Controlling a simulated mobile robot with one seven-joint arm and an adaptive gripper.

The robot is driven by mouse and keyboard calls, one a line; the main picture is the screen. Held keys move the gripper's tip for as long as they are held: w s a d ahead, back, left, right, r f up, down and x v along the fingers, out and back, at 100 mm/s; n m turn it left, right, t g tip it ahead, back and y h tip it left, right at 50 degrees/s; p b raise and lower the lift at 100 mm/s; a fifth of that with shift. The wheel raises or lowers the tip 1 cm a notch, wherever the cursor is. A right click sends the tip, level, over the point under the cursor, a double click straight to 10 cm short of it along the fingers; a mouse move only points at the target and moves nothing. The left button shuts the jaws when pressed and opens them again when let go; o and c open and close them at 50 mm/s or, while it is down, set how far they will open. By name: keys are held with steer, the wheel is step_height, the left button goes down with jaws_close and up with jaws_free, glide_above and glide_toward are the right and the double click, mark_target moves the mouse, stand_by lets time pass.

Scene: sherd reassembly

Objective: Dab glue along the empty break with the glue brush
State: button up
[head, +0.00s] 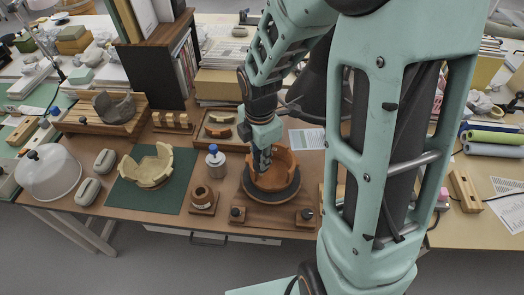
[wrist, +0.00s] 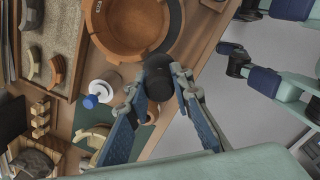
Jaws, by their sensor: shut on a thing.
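A broken terracotta pot (head: 287,165) stands on a dark round turntable (head: 262,202) on a wooden base. Its wall is high at the back and right and low toward the front. The pot (wrist: 100,28) also shows at the top of the wrist view, cut off by the frame. My gripper (head: 263,158) is above the left part of the pot. In the wrist view my gripper (wrist: 160,92) is shut on a dark, round-ended handle (wrist: 159,78), which looks like the glue brush. Its bristles are hidden, and I cannot tell whether they touch the break.
A blue-capped bottle (head: 215,161) and a small wooden holder (head: 203,196) stand left of the turntable. A sherd tray (head: 205,135) lies behind. A cream broken vessel (head: 148,168) sits on a green mat (head: 128,196). Wooden knobbed blocks flank the turntable's front.

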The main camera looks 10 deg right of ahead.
steer(key=shift+w+f+b, duration=0.95)
steer(key=shift+f+b, duration=2.8)
steer(key=shift+f, duration=0.6)
steer(key=shift+s+d+p, duration=0.55)
steer(key=shift+s+d, duration=0.25)
steer(key=shift+d, duration=2.75)
step_height(320, 180, up, 9)
steer(key=s+p, duration=0.2)
steer(key=p, duration=0.5)
steer(key=shift+a, duration=0.3)
steer(key=shift+f, duration=0.1)
